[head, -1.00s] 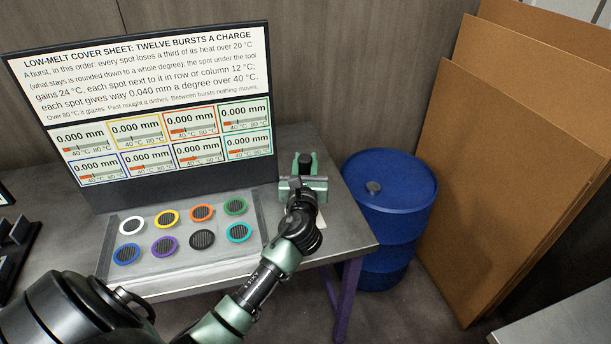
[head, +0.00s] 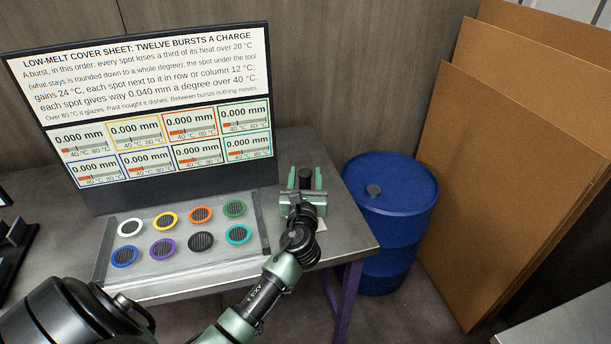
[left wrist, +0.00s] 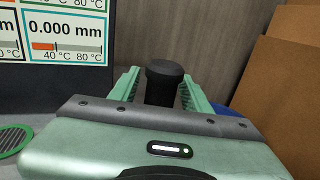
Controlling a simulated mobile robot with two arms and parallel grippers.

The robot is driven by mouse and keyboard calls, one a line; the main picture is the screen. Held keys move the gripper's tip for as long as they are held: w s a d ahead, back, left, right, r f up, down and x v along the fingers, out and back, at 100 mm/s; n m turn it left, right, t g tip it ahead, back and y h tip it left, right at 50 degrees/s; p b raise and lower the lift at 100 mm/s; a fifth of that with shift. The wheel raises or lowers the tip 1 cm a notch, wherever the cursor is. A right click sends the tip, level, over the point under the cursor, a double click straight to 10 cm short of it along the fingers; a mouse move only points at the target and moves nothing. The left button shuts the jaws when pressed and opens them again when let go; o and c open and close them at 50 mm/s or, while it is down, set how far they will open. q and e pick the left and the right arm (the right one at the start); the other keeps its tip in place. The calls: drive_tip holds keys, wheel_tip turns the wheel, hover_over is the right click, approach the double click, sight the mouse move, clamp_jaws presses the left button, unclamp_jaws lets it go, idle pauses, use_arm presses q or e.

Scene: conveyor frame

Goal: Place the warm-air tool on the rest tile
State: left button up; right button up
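The warm-air tool shows as a black upright cylinder (head: 306,178) near the right end of the grey table. It also shows in the left wrist view (left wrist: 164,84). My left gripper (head: 305,181) is open, with one green finger on each side of the cylinder. In the left wrist view the fingers (left wrist: 162,92) stand apart, with narrow gaps beside the cylinder. The tool's lower part and what it stands on are hidden. A pale edge (head: 325,224) beside my wrist may be part of the rest tile; the rest is hidden. My right gripper is not in view.
A panel of framed ring spots (head: 180,266) lies on the table (head: 345,232), left of my arm. A display board (head: 180,193) stands behind it. A blue drum (head: 390,228) stands right of the table, before leaning brown sheets (head: 490,190).

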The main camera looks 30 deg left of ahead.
use_arm(q)
drive_tip(key=shift+r, duration=0.1)
drive_tip(key=shift+s+d, duration=0.1)
drive_tip(key=shift+s, duration=0.05)
drive_tip(key=b+v, duration=0.1)
drive_tip(key=v, duration=1)
drive_tip(key=shift+s+d, duration=0.2)
drive_tip(key=shift+s, duration=0.05)
